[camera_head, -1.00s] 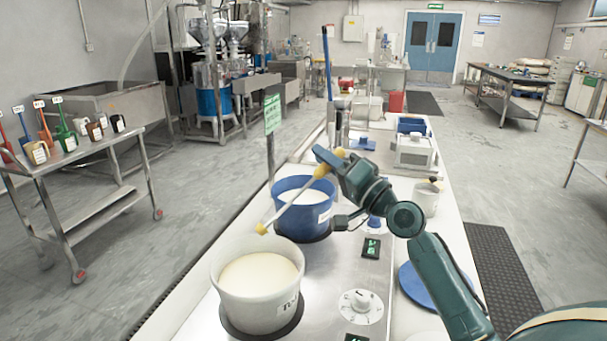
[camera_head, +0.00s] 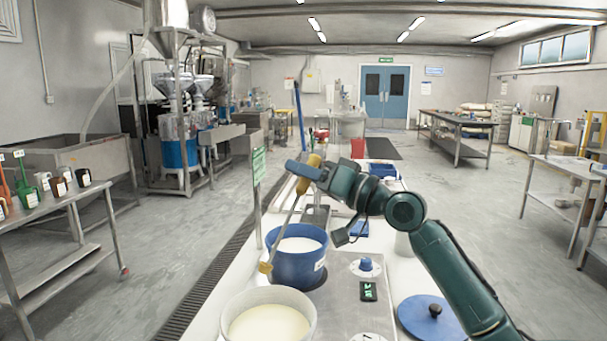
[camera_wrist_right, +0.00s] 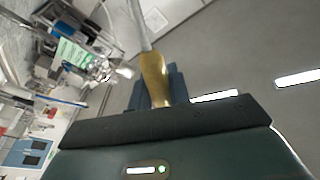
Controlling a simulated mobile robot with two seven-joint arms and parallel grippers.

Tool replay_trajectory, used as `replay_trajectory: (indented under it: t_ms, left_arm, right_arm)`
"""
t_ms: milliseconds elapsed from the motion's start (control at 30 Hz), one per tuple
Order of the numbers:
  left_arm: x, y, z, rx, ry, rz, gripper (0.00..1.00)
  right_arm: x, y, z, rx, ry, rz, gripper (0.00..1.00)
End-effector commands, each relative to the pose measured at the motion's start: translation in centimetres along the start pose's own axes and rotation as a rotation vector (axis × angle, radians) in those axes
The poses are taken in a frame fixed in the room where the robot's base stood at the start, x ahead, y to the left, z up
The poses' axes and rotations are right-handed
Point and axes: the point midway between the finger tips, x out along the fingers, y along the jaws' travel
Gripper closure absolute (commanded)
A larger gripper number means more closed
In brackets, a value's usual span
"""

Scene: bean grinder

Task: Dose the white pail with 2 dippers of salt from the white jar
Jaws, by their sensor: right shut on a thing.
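The white pail (camera_head: 268,296) stands at the bottom of the head view, holding a pale cream content; its lower part is cut off. My right gripper (camera_head: 308,172) is shut on the yellow handle of a dipper (camera_head: 285,233). The dipper slants down left, its yellowish lower end above the pail's far rim, near the blue pail; whether it carries salt I cannot tell. The right wrist view shows the handle (camera_wrist_right: 155,80) in the jaws. The white jar (camera_head: 403,244) is mostly hidden behind my right arm. My left gripper is out of view.
A blue pail (camera_head: 297,267) with white content stands just behind the white pail. A blue lid (camera_head: 420,318) lies at right, and a small display (camera_head: 368,291) is set in the counter. A green sign (camera_head: 258,175) stands at the counter's left edge.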

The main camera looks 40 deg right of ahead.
Motion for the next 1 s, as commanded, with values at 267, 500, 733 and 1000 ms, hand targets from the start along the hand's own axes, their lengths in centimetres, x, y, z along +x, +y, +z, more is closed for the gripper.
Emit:
replay_trajectory:
  t_ms: [267,500,733,1000]
  left_arm:
    - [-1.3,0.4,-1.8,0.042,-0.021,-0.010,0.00]
    - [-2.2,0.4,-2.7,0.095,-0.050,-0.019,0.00]
    - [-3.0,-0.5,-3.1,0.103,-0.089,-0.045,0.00]
    - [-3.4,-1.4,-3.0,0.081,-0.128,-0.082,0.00]
  right_arm:
    - [1.4,-3.4,-0.6,-0.148,-0.061,-0.001,1.00]
    - [2.5,-6.1,-0.8,-0.278,-0.115,0.001,1.00]
    - [3.5,-8.7,-0.9,-0.400,-0.164,0.001,1.00]
    - [4.3,-10.5,-0.7,-0.502,-0.207,0.004,1.00]
